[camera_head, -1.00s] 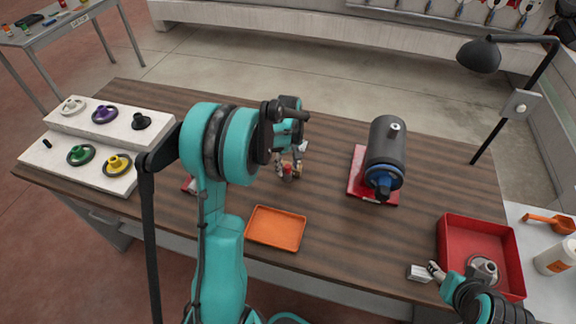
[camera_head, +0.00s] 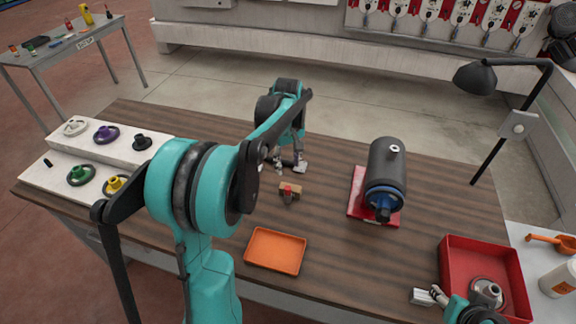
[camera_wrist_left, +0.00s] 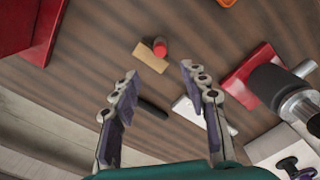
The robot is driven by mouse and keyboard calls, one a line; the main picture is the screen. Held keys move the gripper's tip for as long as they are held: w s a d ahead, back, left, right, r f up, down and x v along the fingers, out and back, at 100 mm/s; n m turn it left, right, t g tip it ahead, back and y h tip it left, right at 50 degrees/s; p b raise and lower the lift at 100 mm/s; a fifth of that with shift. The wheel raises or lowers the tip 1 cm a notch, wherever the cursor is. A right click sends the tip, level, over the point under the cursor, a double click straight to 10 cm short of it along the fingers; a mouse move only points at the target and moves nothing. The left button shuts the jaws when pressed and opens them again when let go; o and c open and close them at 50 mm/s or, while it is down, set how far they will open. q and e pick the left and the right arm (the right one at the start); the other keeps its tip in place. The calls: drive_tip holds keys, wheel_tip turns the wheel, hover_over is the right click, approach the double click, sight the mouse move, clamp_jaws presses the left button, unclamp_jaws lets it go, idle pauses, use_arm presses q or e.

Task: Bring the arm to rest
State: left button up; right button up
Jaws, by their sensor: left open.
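My left arm reaches across the table in the head view. Its gripper (camera_head: 288,164) is over the far middle of the table, just beyond a small wooden block (camera_head: 290,184) with a red cylindrical part (camera_head: 288,195). In the left wrist view the fingers (camera_wrist_left: 158,71) are spread with nothing between the tips. The block (camera_wrist_left: 146,57) and red part (camera_wrist_left: 160,47) lie beyond the tips, apart from them. My right gripper (camera_head: 428,296) is at the lower right, by the red bin; whether its fingers are apart is unclear.
An orange tray (camera_head: 275,264) lies near the front edge. A dark cylindrical machine (camera_head: 387,165) stands on a red base at right. A red bin (camera_head: 455,247) and black lamp (camera_head: 476,77) are further right. Knobs sit on a white stepped stand (camera_head: 45,178) at left.

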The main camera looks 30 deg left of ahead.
idle(0.3)
use_arm(q)
drive_tip(key=s+d+f+m+t+b, duration=0.3)
drive_tip(key=s+d+m, duration=0.3)
drive_tip(key=s, duration=0.3)
drive_tip(key=s+d+f+m+t+b, duration=0.2)
drive_tip(key=s+d+m+t+b, duration=0.2)
drive_tip(key=s+d, duration=0.5)
drive_tip(key=s+m, duration=0.1)
drive_tip(key=m, duration=0.1)
drive_tip(key=shift+d+f+m, duration=0.15)
drive_tip(key=shift+f+m, duration=0.15)
drive_tip(key=shift+f, duration=0.1)
